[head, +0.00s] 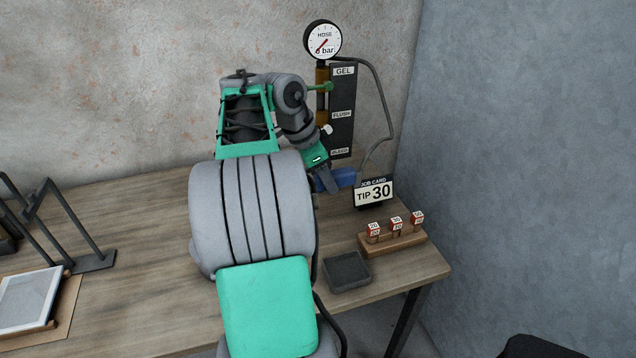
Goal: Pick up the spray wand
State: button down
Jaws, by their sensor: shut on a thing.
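The spray wand (346,177) shows as a blue body just past my gripper, with a grey hose running up from it to the panel. My gripper (328,180) is at the back of the table and is shut on the wand. My arm hides part of the wand and much of the fingers. I cannot tell whether the wand touches the table or any holder.
A panel labelled GEL and FLUSH (342,110) with a round gauge (322,40) stands behind. A job card reading TIP 30 (374,192), a wooden block with 3 labelled tips (392,240) and a dark tray (347,271) are at right. A black frame (85,225) stands left.

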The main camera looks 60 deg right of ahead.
notch_tip(320, 180, up, 2)
jog(key=shift+r+p, duration=0.2)
jog(key=shift+p, duration=0.15)
jog(key=w+a+r+p, duration=0.2)
jog(key=a+r+p, duration=0.3)
jog(key=a+r, duration=0.1)
jog(key=w+a+r+p, duration=0.3)
jog(key=a+r+p, duration=0.3)
jog(key=a+r, duration=0.1)
jog(key=shift+r, duration=0.75)
